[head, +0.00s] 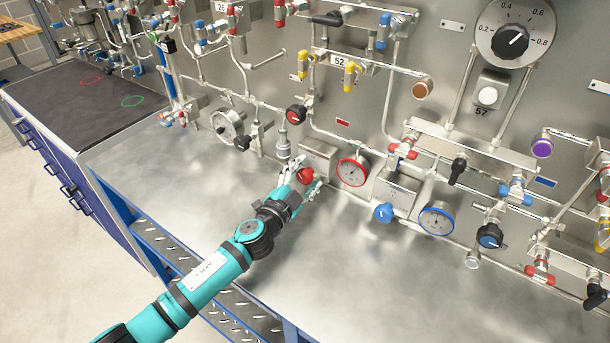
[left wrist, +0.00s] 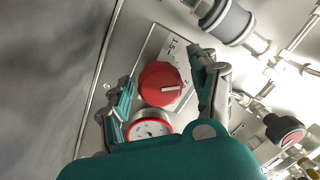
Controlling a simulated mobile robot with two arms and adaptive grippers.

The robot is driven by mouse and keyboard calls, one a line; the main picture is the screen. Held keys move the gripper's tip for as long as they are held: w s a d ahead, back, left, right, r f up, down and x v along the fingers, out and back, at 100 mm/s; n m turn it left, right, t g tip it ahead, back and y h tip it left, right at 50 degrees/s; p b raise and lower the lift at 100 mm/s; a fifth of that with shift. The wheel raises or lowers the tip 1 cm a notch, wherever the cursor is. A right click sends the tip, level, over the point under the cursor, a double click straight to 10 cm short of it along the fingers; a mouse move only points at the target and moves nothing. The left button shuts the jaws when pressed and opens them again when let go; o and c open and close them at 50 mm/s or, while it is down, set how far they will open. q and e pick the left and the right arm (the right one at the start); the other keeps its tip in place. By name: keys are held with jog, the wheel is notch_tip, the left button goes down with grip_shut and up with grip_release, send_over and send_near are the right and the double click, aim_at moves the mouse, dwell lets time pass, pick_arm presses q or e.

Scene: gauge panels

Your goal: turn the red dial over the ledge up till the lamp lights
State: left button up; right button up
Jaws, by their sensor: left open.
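The red dial (head: 305,175) is a round knob on a small plate low on the steel panel, just above the ledge (head: 200,190). In the left wrist view the red dial (left wrist: 158,82) has a white pointer mark, and its plate carries printed numbers, "1.5" among them. My left gripper (head: 303,179) is at the dial, its open fingers on either side of it; whether they touch it I cannot tell. In the left wrist view the left gripper (left wrist: 160,72) also straddles it. A white round lamp (head: 488,95) sits under the large gauge and looks unlit. My right gripper is not seen.
A red-rimmed gauge (head: 352,171) is close to the right of my left fingers. A blue knob (head: 383,212) and a blue-rimmed gauge (head: 437,219) are further right. Pipes and valves crowd the panel above. The front of the ledge is clear.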

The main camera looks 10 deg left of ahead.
pick_arm(q)
jog(key=shift+c, duration=0.8)
jog(key=c, duration=1)
jog(key=shift+f+m, duration=0.1)
jog(key=shift+m, duration=0.3)
jog(key=shift+c, duration=0.2)
jog(key=shift+m+b, duration=0.55)
jog(key=shift+m, duration=0.15)
jog(key=m+b, duration=0.1)
jog(key=m, duration=0.1)
jog(key=shift+m, duration=0.3)
jog(key=m+b, duration=0.1)
jog(key=m, duration=0.3)
jog(key=shift+h, duration=0.4)
jog(key=shift+m+t+b, duration=0.3)
jog(key=shift+m+b, duration=0.1)
jog(key=shift+m, duration=0.8)
